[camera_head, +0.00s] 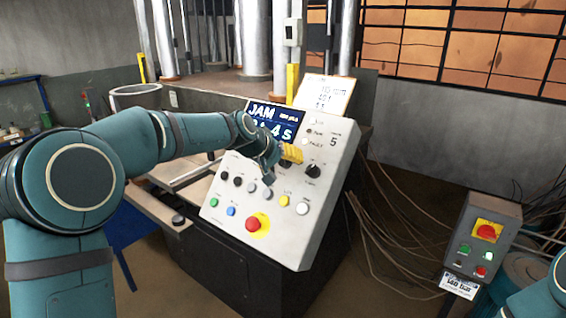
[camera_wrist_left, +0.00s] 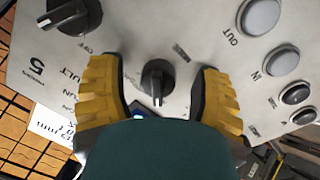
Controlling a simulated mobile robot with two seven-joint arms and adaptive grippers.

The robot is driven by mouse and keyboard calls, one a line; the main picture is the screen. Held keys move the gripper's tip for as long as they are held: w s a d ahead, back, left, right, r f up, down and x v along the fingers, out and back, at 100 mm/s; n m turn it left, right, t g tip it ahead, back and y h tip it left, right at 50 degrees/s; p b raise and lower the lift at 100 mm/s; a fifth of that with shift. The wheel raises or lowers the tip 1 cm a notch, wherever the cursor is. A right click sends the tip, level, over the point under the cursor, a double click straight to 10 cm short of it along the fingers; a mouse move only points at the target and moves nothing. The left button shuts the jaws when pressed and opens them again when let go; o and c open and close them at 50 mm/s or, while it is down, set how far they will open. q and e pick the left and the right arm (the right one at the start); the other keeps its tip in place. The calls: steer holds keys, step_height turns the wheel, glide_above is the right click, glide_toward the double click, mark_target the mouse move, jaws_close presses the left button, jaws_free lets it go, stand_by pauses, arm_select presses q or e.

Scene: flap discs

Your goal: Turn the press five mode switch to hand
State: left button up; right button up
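The press panel (camera_head: 273,230) is a pale tilted face marked 5. My left gripper (camera_head: 283,158) is over its upper part. In the left wrist view, the open yellow fingers of the gripper (camera_wrist_left: 157,95) straddle a black rotary switch (camera_wrist_left: 157,82), with gaps on both sides. Its ridge runs roughly up and down the picture. In the head view my gripper hides this switch. A second black knob (camera_wrist_left: 70,14), labelled OFF, is at the upper left; it shows in the head view (camera_head: 313,171). The labels round the straddled switch are too small to read. My right gripper is out of view.
Grey buttons (camera_wrist_left: 258,15) and smaller black ones lie to the right in the wrist view. A red emergency stop (camera_head: 256,223) on yellow sits low on the panel. The display (camera_head: 272,122) reads JAM. A grey control box (camera_head: 482,243) stands at right, with loose cables between.

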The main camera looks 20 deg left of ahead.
arm_select(q)
steer(key=shift+r, duration=0.1)
steer(key=v, duration=1.2)
